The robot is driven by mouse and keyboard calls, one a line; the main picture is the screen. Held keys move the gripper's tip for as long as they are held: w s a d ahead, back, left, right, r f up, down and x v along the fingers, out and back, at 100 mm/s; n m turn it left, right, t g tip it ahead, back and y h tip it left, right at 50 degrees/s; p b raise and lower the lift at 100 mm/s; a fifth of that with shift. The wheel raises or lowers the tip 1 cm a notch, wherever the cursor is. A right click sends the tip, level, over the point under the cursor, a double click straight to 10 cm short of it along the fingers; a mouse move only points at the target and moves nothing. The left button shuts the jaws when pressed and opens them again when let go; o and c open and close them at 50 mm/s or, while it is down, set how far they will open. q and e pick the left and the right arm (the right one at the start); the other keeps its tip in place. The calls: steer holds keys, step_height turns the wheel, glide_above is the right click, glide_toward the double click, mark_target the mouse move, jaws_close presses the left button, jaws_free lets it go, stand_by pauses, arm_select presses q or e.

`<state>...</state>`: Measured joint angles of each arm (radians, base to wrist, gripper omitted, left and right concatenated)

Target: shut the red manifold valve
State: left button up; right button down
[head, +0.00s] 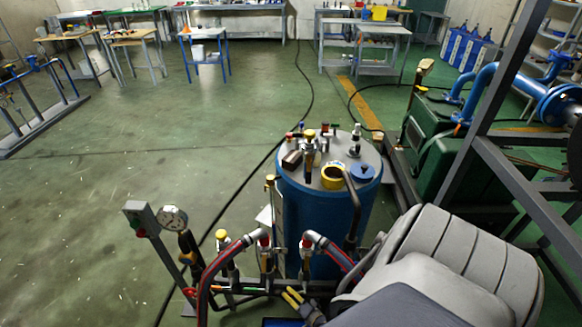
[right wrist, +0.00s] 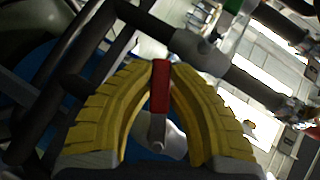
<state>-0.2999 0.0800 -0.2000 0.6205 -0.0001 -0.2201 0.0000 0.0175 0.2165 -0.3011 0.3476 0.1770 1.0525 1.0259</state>
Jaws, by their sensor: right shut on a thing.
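My right gripper (head: 293,298) reaches in from the lower right, low at the manifold in front of the blue drum. In the right wrist view its two yellow ribbed fingers (right wrist: 162,72) are closed at the tips on the red valve handle (right wrist: 160,88). The handle's bare metal end (right wrist: 157,130) shows between the fingers. A grey pipe fitting (right wrist: 198,48) lies just beyond the fingertips. In the head view I cannot make out the red handle at the gripper. The manifold (head: 270,287) runs left from there with small coloured handles. My left gripper is not in view.
Two hoses (head: 212,270) arch over the manifold beside a round gauge (head: 173,218). A green machine (head: 455,160) and dark frame stand right. Open floor (head: 110,220) lies left.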

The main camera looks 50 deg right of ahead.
mark_target(290, 296)
steer(key=shift+w+a+r, duration=0.2)
steer(key=shift+w+r, duration=0.05)
steer(key=shift+w, duration=0.1)
steer(key=c, duration=1.6)
jaws_free()
steer(key=o, duration=0.3)
steer(key=shift+s, duration=0.1)
steer(key=shift+s+d, duration=0.1)
steer(key=shift+s, duration=0.1)
steer(key=shift+s, duration=0.65)
steer(key=shift+v, duration=5.25)
